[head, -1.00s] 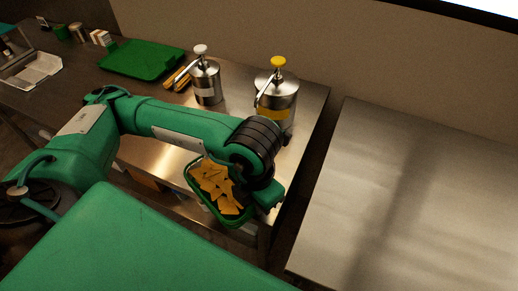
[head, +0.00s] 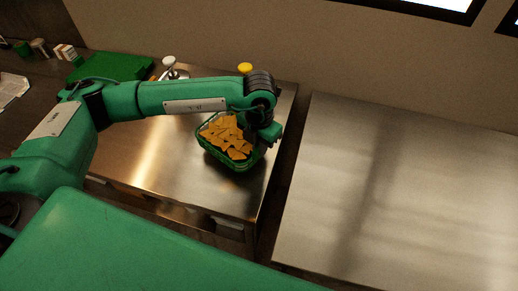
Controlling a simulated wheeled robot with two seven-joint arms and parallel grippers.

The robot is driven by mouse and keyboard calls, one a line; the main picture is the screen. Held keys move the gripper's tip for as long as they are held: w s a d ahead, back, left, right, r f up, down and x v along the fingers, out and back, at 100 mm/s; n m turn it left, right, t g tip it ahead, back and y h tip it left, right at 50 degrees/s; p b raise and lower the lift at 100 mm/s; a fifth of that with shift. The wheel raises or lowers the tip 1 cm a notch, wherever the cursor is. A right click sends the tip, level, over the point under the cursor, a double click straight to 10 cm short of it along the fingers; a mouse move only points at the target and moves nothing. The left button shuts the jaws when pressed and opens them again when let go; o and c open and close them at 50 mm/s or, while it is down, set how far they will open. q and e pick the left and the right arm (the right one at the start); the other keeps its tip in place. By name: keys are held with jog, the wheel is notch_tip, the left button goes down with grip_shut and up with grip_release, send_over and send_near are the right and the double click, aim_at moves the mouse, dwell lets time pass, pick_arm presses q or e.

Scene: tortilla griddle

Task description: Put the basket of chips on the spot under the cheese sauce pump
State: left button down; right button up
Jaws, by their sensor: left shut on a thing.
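The green basket of chips (head: 229,141) is over the right part of the left steel counter, close to its right edge. My left gripper (head: 262,146) is shut on the basket's right side; its fingers are mostly hidden. I cannot tell whether the basket touches the counter. The yellow-topped pump (head: 245,68) stands behind my arm, with only its top showing. A white-topped pump (head: 169,64) stands to its left, partly hidden by my arm. Which pump holds cheese sauce, and the spot under it, cannot be seen. My right gripper is not in view.
The left steel counter (head: 185,180) is bare in front of the basket. A gap separates it from another empty steel table (head: 400,190) on the right. A green tray (head: 112,67) lies at the back left. The wall runs behind.

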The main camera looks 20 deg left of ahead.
pick_arm(q)
jog(key=shift+s+f+p, duration=0.1)
jog(key=shift+f+p, duration=0.25)
notch_tip(320, 180, down, 2)
jog(key=shift+f+p, duration=0.1)
jog(key=shift+p, duration=0.45)
jog(key=shift+f, duration=0.15)
jog(key=shift+f+b, duration=0.15)
jog(key=shift+b, duration=0.15)
jog(key=c, duration=1.4)
grip_release()
jog(key=shift+c, duration=0.2)
